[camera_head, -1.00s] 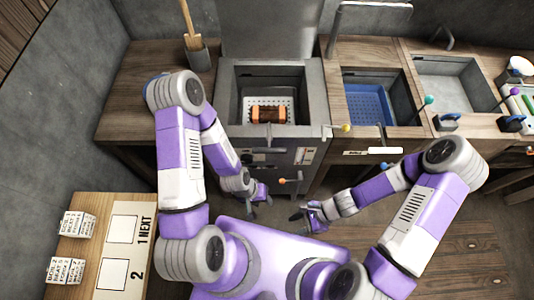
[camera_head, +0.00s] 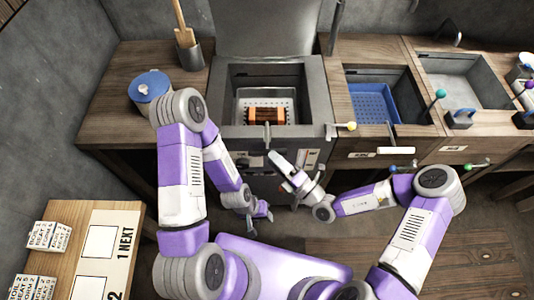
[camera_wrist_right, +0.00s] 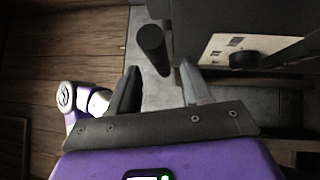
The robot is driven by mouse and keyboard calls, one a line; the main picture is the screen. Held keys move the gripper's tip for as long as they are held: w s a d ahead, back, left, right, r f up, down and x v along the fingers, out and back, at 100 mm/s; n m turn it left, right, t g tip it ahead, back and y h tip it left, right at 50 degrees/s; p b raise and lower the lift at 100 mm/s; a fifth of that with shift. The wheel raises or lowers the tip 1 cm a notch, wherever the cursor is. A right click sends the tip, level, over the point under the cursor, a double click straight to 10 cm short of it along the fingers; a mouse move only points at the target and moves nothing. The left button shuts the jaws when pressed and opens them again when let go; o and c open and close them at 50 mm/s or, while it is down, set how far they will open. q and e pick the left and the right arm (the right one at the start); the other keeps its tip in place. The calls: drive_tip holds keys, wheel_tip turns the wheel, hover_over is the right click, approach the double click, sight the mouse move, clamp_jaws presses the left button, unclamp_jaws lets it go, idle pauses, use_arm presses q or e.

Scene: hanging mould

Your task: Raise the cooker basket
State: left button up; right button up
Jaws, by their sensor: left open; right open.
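The cooker (camera_head: 319,100) is a grey box with its well open. A pale perforated basket (camera_head: 246,101) sits inside the well, holding an orange-brown block (camera_head: 266,116). A grey upright handle (camera_head: 267,132) stands at the cooker's front edge. My right gripper (camera_head: 281,167) is open in front of the cooker, below that handle. In the right wrist view, a dark round bar (camera_wrist_right: 152,42) lies just beyond and between its open fingers (camera_wrist_right: 160,68), apparently untouched. My left gripper (camera_head: 260,213) is open and empty, lower down in front of the cooker.
A yellow-knobbed lever (camera_head: 350,126) juts out at the cooker's right. A blue basin (camera_head: 370,103) and a grey sink (camera_head: 460,85) lie further right. A blue-lidded pot (camera_head: 150,88) stands on the left counter. A low table (camera_head: 130,215) with small labelled blocks is at lower left.

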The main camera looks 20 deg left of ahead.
sight(266, 152)
drive_tip(key=shift+b+x, duration=0.45)
drive_tip(key=shift+x, duration=1.8)
drive_tip(key=shift+c, duration=0.5)
clamp_jaws()
